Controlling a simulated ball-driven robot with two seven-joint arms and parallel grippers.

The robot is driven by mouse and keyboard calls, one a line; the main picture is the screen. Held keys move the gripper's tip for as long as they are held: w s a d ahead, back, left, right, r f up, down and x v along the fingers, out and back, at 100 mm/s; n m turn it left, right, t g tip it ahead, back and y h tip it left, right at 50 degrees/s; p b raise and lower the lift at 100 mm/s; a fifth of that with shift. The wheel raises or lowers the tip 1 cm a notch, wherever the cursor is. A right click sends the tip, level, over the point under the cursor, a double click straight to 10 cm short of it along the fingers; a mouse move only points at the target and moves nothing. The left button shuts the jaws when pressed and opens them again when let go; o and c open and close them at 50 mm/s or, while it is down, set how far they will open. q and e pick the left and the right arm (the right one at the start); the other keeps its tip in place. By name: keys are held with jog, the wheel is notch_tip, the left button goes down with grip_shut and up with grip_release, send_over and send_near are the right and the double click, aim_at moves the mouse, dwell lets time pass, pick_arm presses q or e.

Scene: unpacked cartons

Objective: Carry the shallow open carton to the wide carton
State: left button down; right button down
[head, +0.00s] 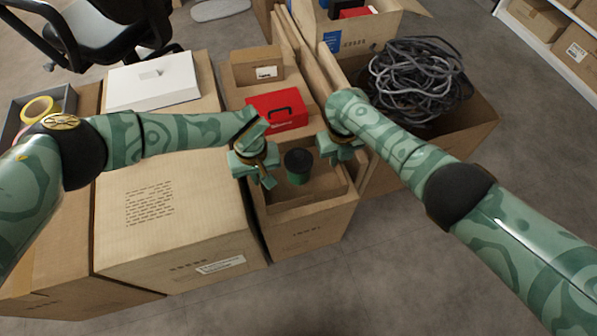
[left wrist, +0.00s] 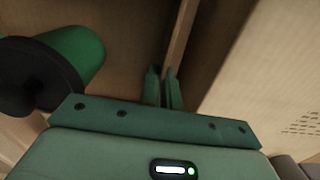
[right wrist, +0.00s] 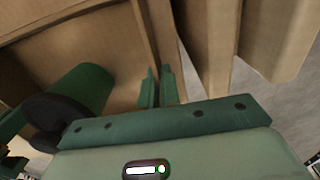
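The shallow open carton (head: 318,203) is brown cardboard at the middle of the head view, over a narrower carton with print on its front. A green roll or can with a black top (head: 298,166) stands in it. My left gripper (head: 264,180) is at its left wall and my right gripper (head: 326,158) at its right wall. In the left wrist view the fingers (left wrist: 162,88) close around a thin wall; the right wrist view shows the same (right wrist: 158,88). The wide carton seems to be the large closed one (head: 180,215) at left, with printed text on top.
A red case (head: 277,112) lies behind the shallow carton, before a small labelled carton (head: 262,72). A white box (head: 153,82) stands at the back left. A carton of coiled cable (head: 480,120) is at right. The wide carton's front top is clear.

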pick_arm(q)
jog(key=shift+r, duration=0.15)
pick_arm(e)
jog(key=shift+r, duration=0.1)
